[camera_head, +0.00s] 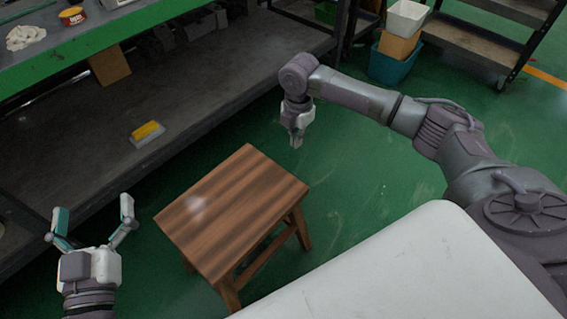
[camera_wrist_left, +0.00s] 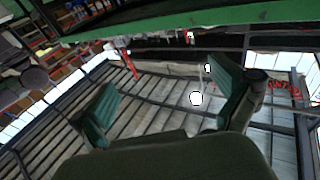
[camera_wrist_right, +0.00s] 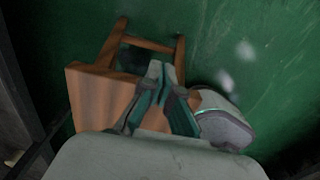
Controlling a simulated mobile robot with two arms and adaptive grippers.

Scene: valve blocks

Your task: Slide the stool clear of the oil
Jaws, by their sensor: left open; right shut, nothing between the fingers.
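The wooden stool (camera_head: 232,212) stands upright on the green floor, with a striped brown seat. It also shows in the right wrist view (camera_wrist_right: 92,95), its legs toward the top of the picture, partly hidden behind my right gripper (camera_wrist_right: 161,80). In the head view my right gripper (camera_head: 296,141) is shut and empty, pointing down beyond the stool's far right corner, apart from it. My left gripper (camera_head: 93,210) is open and empty, left of the stool. I cannot make out the oil clearly; a dark patch under the stool may be oil or shadow.
A dark shelf (camera_head: 60,165) under a green workbench (camera_head: 95,45) runs along the left and back, with a yellow-topped brush or block (camera_head: 147,132) on it. Teal bin (camera_head: 392,68) and steps (camera_head: 470,50) stand at the back. Floor (camera_head: 345,175) right of the stool is clear.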

